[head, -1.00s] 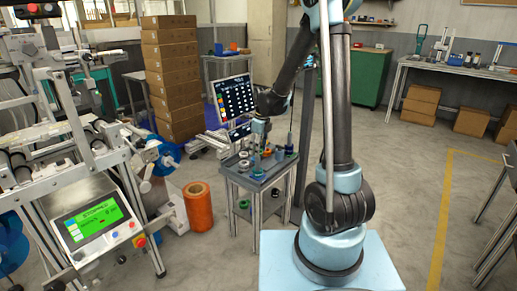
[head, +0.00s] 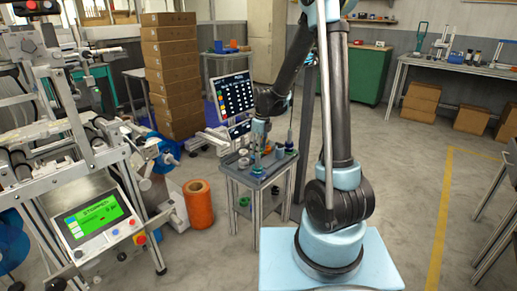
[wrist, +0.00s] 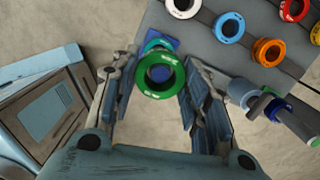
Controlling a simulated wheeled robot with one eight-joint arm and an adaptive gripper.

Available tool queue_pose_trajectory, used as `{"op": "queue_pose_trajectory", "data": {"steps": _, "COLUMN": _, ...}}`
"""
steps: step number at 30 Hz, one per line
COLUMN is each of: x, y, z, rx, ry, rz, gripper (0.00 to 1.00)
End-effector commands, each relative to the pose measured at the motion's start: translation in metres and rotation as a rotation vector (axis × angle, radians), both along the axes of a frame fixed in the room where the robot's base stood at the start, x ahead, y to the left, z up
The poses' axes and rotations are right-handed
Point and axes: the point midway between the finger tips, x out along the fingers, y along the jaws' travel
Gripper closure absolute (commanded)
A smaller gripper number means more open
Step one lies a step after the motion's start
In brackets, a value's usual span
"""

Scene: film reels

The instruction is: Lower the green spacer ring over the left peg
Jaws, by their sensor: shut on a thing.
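The green spacer ring (wrist: 148,87) is between the two fingers of my gripper (wrist: 158,92) in the wrist view, and my gripper is shut on it. Just beyond the ring, a teal round part (wrist: 154,44) shows on a blue square base (wrist: 172,43); the ring overlaps part of it. I cannot make out the left peg clearly or tell whether the ring is around it. In the head view my gripper (head: 258,150) is low over the small grey table (head: 238,178), and the ring is too small to tell apart there.
In the wrist view a white ring (wrist: 183,6), a blue ring (wrist: 229,27), an orange ring (wrist: 268,51) and a red ring (wrist: 294,8) lie on the tabletop. A pale blue cylinder (wrist: 240,91) is near the right finger. A screen (head: 236,97) stands behind the table.

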Motion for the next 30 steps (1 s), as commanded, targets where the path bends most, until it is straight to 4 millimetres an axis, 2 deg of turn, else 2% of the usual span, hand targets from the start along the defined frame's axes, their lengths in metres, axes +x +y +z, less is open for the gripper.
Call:
{"op": "queue_pose_trajectory", "data": {"steps": 11, "x": 0.000, "y": 0.000, "z": -0.002, "rx": 0.000, "ry": 0.000, "rz": 0.000, "gripper": 0.83}}
{"op": "queue_pose_trajectory", "data": {"steps": 30, "x": 0.000, "y": 0.000, "z": -0.017, "rx": 0.000, "ry": 0.000, "rz": 0.000, "gripper": 0.83}}
